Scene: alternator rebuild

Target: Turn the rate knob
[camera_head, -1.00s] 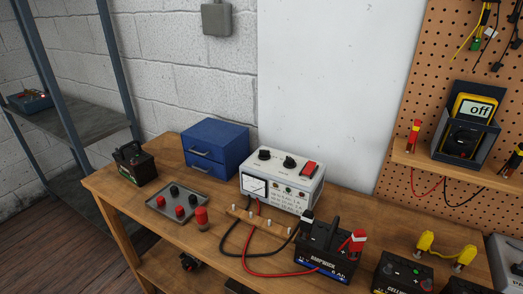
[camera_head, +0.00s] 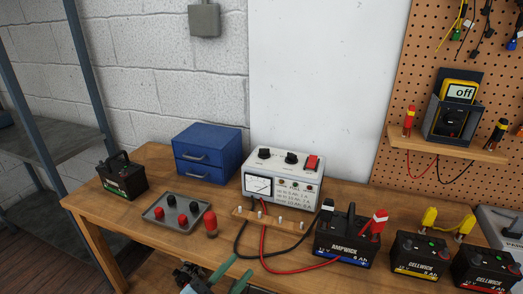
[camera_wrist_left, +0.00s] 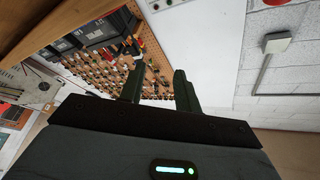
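The white charger (camera_head: 283,178) stands on the workbench against the wall. On its top are a left black knob (camera_head: 264,153), a right black knob (camera_head: 291,158) and a red rocker switch (camera_head: 312,162). Their labels are too small to read, so I cannot tell which is the rate knob. A needle meter (camera_head: 258,185) is on its front. My left gripper (camera_head: 242,265) is at the bottom edge of the head view, well below the charger, with its green fingers apart and empty. The left wrist view also shows the open fingers (camera_wrist_left: 160,68). My right gripper is not in view.
In front of the charger are a wooden terminal strip (camera_head: 270,218) and red and black leads running to the Ampwick battery (camera_head: 345,240). A grey tray (camera_head: 178,212) and a blue drawer box (camera_head: 207,153) are to the left. More batteries (camera_head: 420,255) stand right.

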